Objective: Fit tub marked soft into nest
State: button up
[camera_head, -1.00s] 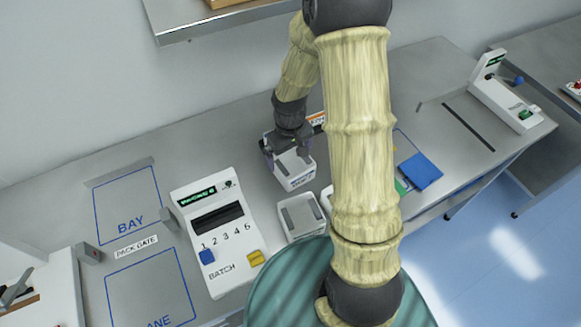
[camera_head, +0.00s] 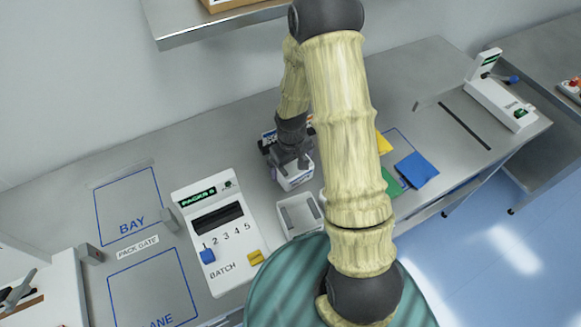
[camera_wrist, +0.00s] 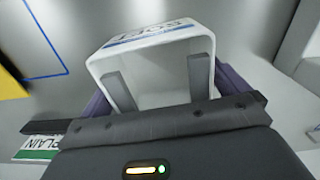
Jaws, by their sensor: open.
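A white open tub (camera_head: 296,180) with blue lettering stands on the grey bench in the head view. In the wrist view the tub (camera_wrist: 150,45) shows its open top and an upside-down label that looks like SOFT. My gripper (camera_head: 291,160) is directly over the tub, with its jaws apart. In the wrist view my gripper's two grey fingers (camera_wrist: 160,80) overlap the tub's opening; I cannot tell how deep they reach. A white frame with a grey inside (camera_head: 300,214) sits just in front of the tub; I cannot tell whether it is the nest.
A white batch machine (camera_head: 218,232) stands left of the tub. Blue (camera_head: 416,169), green (camera_head: 391,184) and yellow (camera_head: 384,144) cards lie to the right, partly behind my arm. A steel shelf (camera_head: 215,22) overhangs the back. The outlined BAY area (camera_head: 128,200) is empty.

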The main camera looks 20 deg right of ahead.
aim_at(291, 173)
jog(key=shift+w, duration=0.1)
jog(key=shift+c, duration=0.4)
jog(key=c, duration=0.6)
jog(key=shift+c, duration=0.2)
jog(key=shift+d, duration=0.1)
notch_tip(291, 173, up, 10)
jog(key=b, duration=0.1)
